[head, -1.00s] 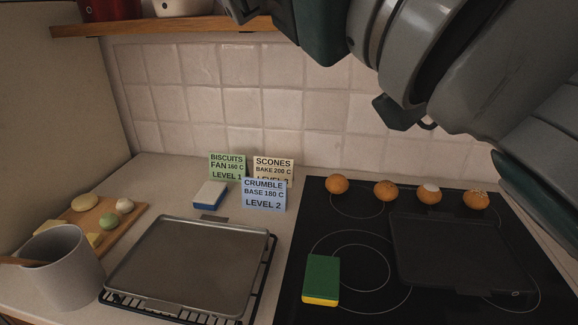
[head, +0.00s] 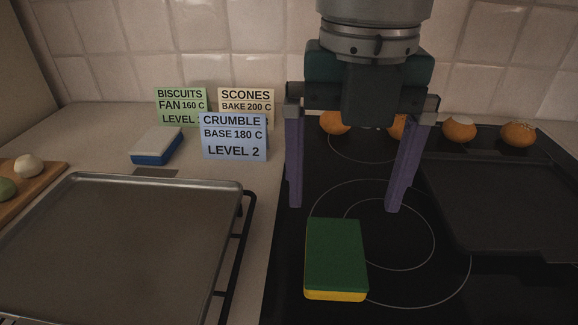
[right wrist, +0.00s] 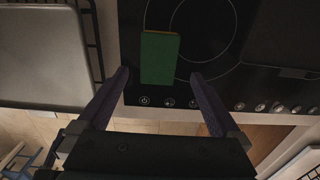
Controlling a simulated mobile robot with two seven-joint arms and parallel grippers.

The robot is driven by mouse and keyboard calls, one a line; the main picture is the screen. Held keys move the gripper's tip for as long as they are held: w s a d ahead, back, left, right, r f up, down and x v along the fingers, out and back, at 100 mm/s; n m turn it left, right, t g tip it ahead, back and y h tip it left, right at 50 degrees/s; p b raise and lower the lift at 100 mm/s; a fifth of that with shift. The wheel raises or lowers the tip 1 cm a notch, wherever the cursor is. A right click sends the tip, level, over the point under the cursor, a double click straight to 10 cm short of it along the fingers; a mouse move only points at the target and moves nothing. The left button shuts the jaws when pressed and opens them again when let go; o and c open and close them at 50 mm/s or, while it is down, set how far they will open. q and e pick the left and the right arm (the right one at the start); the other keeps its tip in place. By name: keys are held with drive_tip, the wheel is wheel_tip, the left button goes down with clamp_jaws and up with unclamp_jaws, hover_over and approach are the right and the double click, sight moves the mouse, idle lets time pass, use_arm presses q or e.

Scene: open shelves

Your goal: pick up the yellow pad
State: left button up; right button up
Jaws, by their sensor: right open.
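The yellow pad (head: 336,259) is a sponge with a green top and a yellow lower layer. It lies flat on the black hob, at its left part. It also shows in the right wrist view (right wrist: 160,58), green face toward the camera, with a thin yellow edge at its far end. My right gripper (head: 343,208) is open and empty, its two purple fingers pointing down above the hob. In the right wrist view the pad lies ahead, between the lines of the fingers (right wrist: 168,88). My left gripper is not in view.
A metal baking tray (head: 120,250) on a black rack lies left of the hob. A dark griddle (head: 510,205) is at right. Recipe cards (head: 234,137) and a blue-and-white sponge (head: 157,146) stand and lie behind the tray.

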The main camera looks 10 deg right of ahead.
sight(336, 249)
drive_tip(key=shift+s+a+f, duration=0.1)
drive_tip(key=shift+s+f, duration=0.05)
drive_tip(key=shift+f, duration=0.45)
drive_tip(key=shift+s+f, duration=0.1)
drive_tip(key=shift+f, duration=0.45)
wheel_tip(336, 249, down, 6)
drive_tip(key=shift+r, duration=0.25)
drive_tip(key=c, duration=1.2)
drive_tip(key=shift+o, duration=0.2)
drive_tip(key=shift+r, duration=0.1)
wheel_tip(336, 249, up, 20)
